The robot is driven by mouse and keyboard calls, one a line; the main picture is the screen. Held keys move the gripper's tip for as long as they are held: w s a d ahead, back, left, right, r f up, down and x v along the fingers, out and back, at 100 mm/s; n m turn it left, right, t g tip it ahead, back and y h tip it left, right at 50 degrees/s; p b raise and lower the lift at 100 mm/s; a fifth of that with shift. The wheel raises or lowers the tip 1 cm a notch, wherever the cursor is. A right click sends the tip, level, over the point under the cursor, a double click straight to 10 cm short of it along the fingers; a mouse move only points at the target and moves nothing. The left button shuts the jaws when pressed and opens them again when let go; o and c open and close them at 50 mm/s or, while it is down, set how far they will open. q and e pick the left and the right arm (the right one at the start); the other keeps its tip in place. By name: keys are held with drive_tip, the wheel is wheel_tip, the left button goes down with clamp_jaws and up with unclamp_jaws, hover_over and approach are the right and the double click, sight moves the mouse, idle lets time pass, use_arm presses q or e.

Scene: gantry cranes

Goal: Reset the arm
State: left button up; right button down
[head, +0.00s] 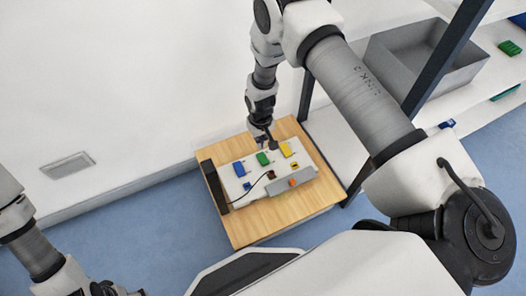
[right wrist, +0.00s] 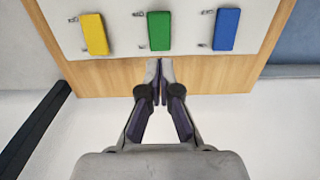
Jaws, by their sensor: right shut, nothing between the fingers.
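My right gripper (head: 266,140) hangs at the back edge of a white panel (head: 245,198) on a wooden-topped stand. In the right wrist view its fingertips (right wrist: 160,64) meet, with nothing between them. They point at the panel's edge, just short of the green block (right wrist: 159,31). The yellow block (right wrist: 95,34) and the blue block (right wrist: 226,30) sit on either side of it. My left arm shows only at the lower left of the head view, and its fingers are out of the picture.
The wooden top (head: 262,226) carries a dark bar (head: 213,188) and a cable at its left. A shelf at the right holds a grey bin (head: 396,63) and green items (head: 509,48). A dark shelf post stands near my right arm. A white wall is behind; blue floor is clear at left.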

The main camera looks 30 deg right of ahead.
drive_tip(key=shift+r, duration=0.65)
use_arm(q)
drive_tip(key=shift+r, duration=0.5)
use_arm(e)
drive_tip(key=shift+f, duration=0.1)
